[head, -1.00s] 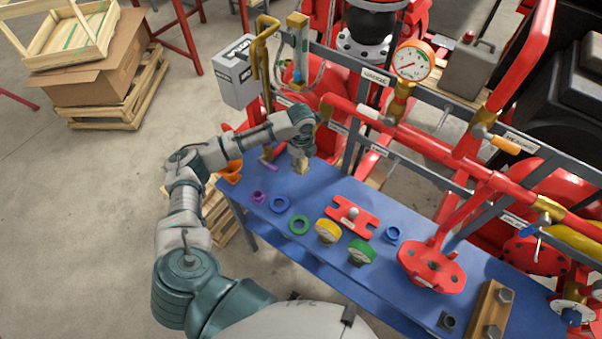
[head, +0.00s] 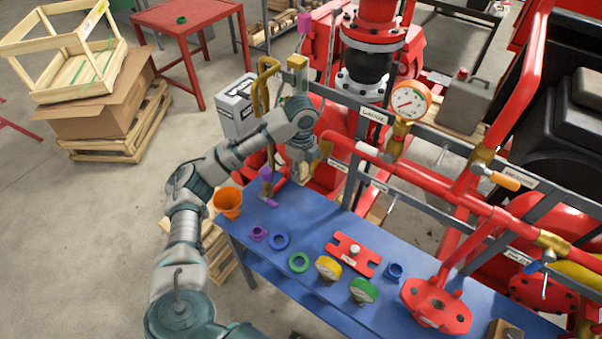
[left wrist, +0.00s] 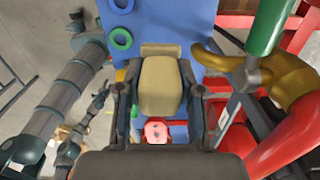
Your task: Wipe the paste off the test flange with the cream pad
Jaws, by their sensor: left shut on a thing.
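My left gripper (head: 301,172) is above the far left end of the blue bench in the head view. In the left wrist view it is shut on the cream pad (left wrist: 160,86), a tan block between the two fingers. In the head view the pad is mostly hidden by the gripper. My right gripper is not in view.
The blue bench (head: 300,223) holds an orange cup (head: 228,202), a blue ring (head: 281,241), a green ring (head: 299,262), a yellow gauge (head: 328,268) and a green gauge (head: 363,291). Red pipes (head: 400,180) and a grey frame run along its far side.

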